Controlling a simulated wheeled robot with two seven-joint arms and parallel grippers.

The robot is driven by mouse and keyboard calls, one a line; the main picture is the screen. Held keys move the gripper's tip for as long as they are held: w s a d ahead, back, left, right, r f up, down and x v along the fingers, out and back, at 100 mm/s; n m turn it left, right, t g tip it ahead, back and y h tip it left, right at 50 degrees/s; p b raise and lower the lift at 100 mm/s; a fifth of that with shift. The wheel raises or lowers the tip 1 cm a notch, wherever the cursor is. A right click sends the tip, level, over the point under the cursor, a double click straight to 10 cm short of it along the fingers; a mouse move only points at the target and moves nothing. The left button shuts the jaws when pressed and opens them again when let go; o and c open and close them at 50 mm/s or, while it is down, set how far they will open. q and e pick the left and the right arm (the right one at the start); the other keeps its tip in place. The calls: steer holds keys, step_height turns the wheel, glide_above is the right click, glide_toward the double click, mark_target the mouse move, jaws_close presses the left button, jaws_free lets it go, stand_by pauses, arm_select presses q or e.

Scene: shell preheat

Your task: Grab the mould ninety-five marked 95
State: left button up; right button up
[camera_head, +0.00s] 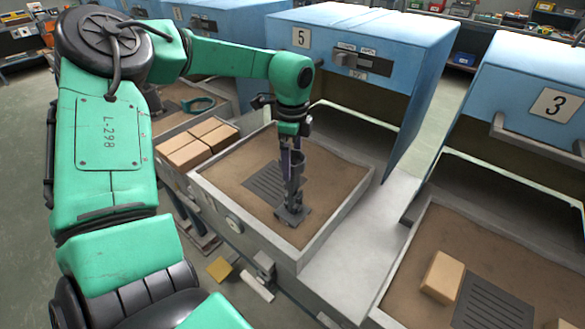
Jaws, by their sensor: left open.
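My left gripper (291,182) points down into the sand-floored tray (335,221) in front of the blue unit marked 5. It is open, directly above and around a small dark grey metal piece (293,216) on the tray floor. The gripper partly hides this piece, and I cannot tell whether they touch. I can read no 95 on it or on anything else, so I cannot tell for certain which thing is the mould. My right gripper is not in view.
A slotted grey plate (265,183) lies in the same tray, left of the gripper. Several tan blocks (186,155) sit left of the tray. Another tan block (442,277) lies in the right tray by the unit marked 3 (556,104). Raised rims edge both trays.

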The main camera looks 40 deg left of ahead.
arm_select(q)
steer(key=shift+w+f, duration=0.1)
steer(key=shift+f, duration=0.05)
jaws_close()
